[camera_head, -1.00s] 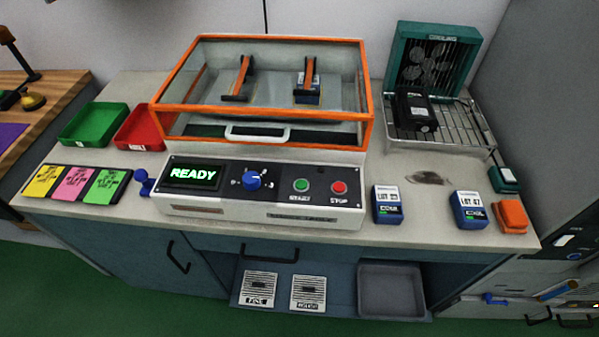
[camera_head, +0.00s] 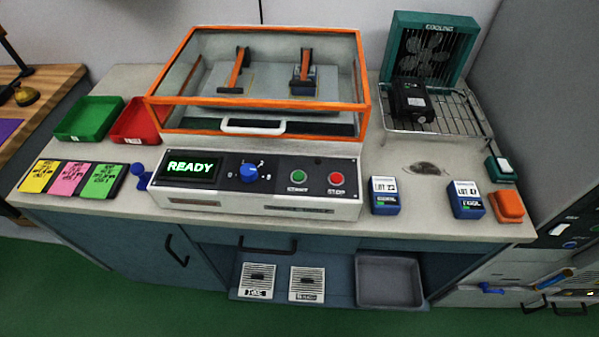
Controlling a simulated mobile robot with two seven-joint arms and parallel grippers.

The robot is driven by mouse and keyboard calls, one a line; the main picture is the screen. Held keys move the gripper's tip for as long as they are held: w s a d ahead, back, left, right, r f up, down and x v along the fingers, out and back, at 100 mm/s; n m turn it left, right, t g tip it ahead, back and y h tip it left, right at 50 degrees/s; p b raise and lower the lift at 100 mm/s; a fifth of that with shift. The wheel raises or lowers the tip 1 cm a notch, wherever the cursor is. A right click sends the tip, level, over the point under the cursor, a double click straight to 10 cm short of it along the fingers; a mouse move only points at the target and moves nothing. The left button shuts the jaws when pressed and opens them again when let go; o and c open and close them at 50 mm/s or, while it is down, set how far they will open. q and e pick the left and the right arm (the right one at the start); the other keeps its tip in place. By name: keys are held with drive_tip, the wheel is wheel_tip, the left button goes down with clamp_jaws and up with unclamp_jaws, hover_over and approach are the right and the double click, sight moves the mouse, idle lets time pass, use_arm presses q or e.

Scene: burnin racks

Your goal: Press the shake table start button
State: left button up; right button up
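The shake table (camera_head: 190,197) stands on the bench, its front panel facing me. A green start button (camera_head: 299,177) sits on the panel, right of a blue knob (camera_head: 249,173). A red stop button (camera_head: 336,179) is just to the right of the green one. The display (camera_head: 191,168) at the panel's left reads READY. The orange-framed clear cover (camera_head: 255,104) looks closed. Neither of my grippers is in view.
Blue LOT units (camera_head: 385,196) (camera_head: 466,200) and an orange block (camera_head: 506,206) stand right of the panel. A teal cooling fan (camera_head: 433,45) and wire rack (camera_head: 455,118) are behind. Green (camera_head: 90,120) and red trays (camera_head: 137,122) and coloured cards (camera_head: 70,179) are at left.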

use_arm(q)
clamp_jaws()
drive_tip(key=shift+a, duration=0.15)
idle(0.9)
